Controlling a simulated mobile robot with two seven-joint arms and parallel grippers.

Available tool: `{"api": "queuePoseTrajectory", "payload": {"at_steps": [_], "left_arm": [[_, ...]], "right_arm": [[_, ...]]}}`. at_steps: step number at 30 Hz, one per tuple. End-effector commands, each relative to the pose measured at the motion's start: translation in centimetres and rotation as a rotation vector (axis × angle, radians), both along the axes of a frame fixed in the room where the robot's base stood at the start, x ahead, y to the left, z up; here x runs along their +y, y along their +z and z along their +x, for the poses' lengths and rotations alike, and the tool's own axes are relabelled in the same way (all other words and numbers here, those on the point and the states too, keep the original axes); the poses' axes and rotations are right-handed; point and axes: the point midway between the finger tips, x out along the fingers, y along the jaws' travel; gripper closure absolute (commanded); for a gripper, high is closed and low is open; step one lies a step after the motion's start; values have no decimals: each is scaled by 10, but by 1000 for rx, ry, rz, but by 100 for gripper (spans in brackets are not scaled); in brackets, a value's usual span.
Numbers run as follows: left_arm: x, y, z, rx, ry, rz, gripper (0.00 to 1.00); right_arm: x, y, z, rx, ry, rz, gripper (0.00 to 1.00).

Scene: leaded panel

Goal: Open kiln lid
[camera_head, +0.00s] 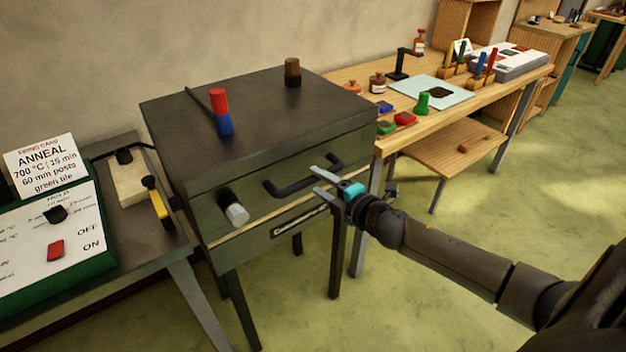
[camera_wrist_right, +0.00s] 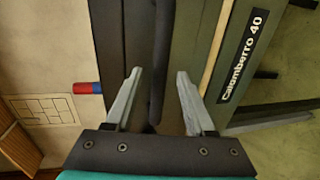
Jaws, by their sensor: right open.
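The kiln is a dark grey box on legs, and its lid (camera_head: 270,110) lies flat and looks shut. A black bar handle (camera_head: 285,190) sticks out from the lid's front face. My right gripper (camera_head: 315,180) is open and empty, close by the handle's right end. In the right wrist view the handle (camera_wrist_right: 157,60) runs upright in the picture, in line with the gap between the two open fingers (camera_wrist_right: 157,85). I cannot tell whether it is inside the gap in depth. My left gripper is not in view.
A red-and-blue cylinder (camera_head: 221,112) and a brown one (camera_head: 292,72) stand on the lid. A grey knob (camera_head: 236,212) juts from the kiln's front. A control box (camera_head: 55,240) stands left. A wooden bench (camera_head: 465,97) with tools stands right. Floor in front is clear.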

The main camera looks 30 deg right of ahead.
Motion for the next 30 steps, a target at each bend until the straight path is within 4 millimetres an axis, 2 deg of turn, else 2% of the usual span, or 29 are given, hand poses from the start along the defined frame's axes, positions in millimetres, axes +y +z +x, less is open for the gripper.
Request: {"api": "queuePoseTrajectory", "payload": {"at_steps": [3,9,21,23,30], "left_arm": [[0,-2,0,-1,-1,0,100],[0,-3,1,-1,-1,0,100],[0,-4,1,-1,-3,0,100],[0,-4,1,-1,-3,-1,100],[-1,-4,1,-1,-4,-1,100]], "right_arm": [[1,-2,13,-2,0,1,45],[2,-5,26,-2,1,0,45],[3,-6,30,0,1,0,45],[3,-6,30,0,1,0,50],[3,-6,30,0,1,0,77]]}}
